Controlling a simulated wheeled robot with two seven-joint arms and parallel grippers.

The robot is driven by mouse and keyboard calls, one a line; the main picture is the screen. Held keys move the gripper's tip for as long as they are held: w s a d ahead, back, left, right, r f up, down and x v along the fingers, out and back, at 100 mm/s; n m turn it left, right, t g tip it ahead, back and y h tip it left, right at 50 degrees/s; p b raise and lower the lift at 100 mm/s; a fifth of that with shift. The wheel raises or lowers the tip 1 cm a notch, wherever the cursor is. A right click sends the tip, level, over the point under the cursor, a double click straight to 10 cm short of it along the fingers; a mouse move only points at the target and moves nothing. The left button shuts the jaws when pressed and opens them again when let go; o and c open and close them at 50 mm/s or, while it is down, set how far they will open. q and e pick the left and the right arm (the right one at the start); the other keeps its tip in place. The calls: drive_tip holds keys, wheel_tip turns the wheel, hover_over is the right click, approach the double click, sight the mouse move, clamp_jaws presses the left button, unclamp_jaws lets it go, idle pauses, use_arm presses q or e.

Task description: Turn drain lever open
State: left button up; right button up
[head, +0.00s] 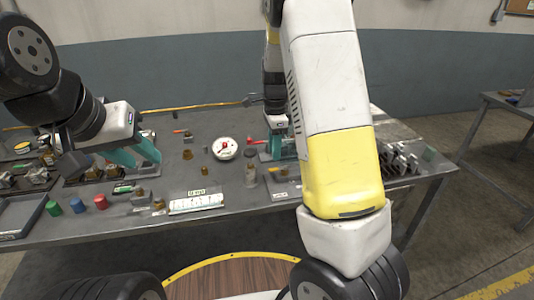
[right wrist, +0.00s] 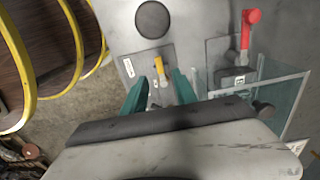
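In the right wrist view, a yellow-handled lever (right wrist: 161,68) stands on a small grey plate (right wrist: 130,72) between the teal fingers of my right gripper (right wrist: 159,90). The fingers are apart, with gaps to the lever. A red-handled lever (right wrist: 247,30) stands on another labelled plate to the right. I cannot tell from markings which one is the drain lever. In the head view the yellow handle (head: 279,169) also shows, and my right gripper (head: 275,150) is partly hidden by my right arm. My left gripper (head: 137,157) is open and empty over the table's left part.
A transparent box (right wrist: 270,105) stands right of my right gripper. Metal blocks (head: 402,162) lie at the right.

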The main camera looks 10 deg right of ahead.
sight(274, 169)
wheel_tip(274, 169, down, 6)
drive_tip(key=shift+f, duration=0.1)
clamp_jaws()
